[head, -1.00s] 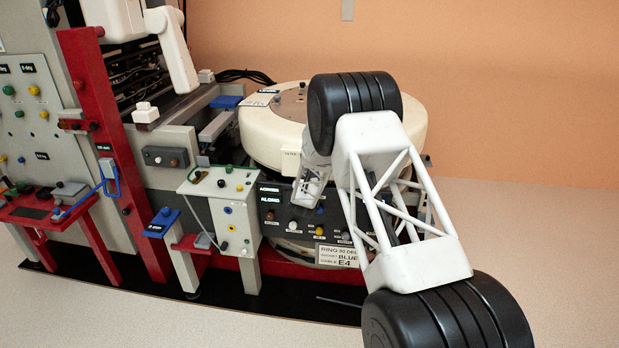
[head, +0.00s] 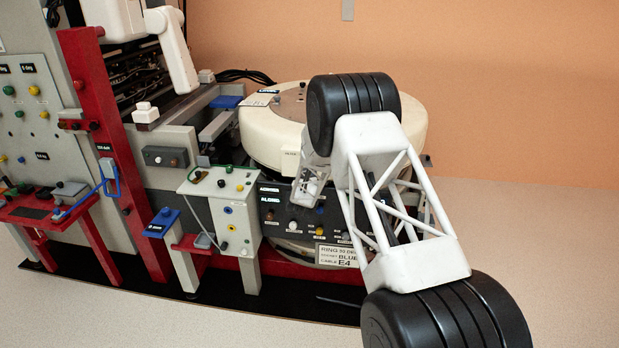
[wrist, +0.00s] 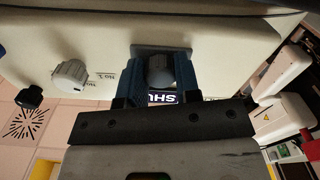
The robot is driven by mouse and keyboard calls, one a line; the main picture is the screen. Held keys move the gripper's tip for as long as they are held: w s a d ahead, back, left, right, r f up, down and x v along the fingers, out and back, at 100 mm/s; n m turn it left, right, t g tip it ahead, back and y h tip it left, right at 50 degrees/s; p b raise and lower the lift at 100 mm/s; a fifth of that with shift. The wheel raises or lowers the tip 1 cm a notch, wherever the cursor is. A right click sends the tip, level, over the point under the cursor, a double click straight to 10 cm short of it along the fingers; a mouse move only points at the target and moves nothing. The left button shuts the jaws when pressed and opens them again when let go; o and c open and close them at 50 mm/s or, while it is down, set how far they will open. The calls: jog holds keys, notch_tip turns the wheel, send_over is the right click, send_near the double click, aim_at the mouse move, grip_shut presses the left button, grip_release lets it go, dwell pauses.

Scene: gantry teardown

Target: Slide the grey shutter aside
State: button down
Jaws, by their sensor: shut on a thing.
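In the wrist view, my gripper (wrist: 161,78) has its two blue fingers closed around a dark grey knob (wrist: 159,71). The knob sits on a grey plate, which looks like the grey shutter (wrist: 160,51), set on a pale panel (wrist: 112,38). The fingers cover the sides of the knob and part of the plate. A dark label starting with "SHU" shows between the fingers, partly hidden. In the head view my arm hides the gripper, and I cannot make out the shutter there.
In the wrist view a light grey knob (wrist: 70,76) and a black knob (wrist: 29,96) stand left of the fingers. In the head view a round cream drum (head: 262,140) sits behind my arm, above a dark control panel (head: 291,212). A grey post panel (head: 229,212) stands left.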

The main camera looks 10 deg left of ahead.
aim_at(293, 170)
jog(key=a, duration=0.7)
jog(key=shift+a, duration=0.1)
jog(key=c, duration=0.8)
grip_release()
jog(key=shift+s, duration=0.1)
jog(key=shift+s, duration=3.8)
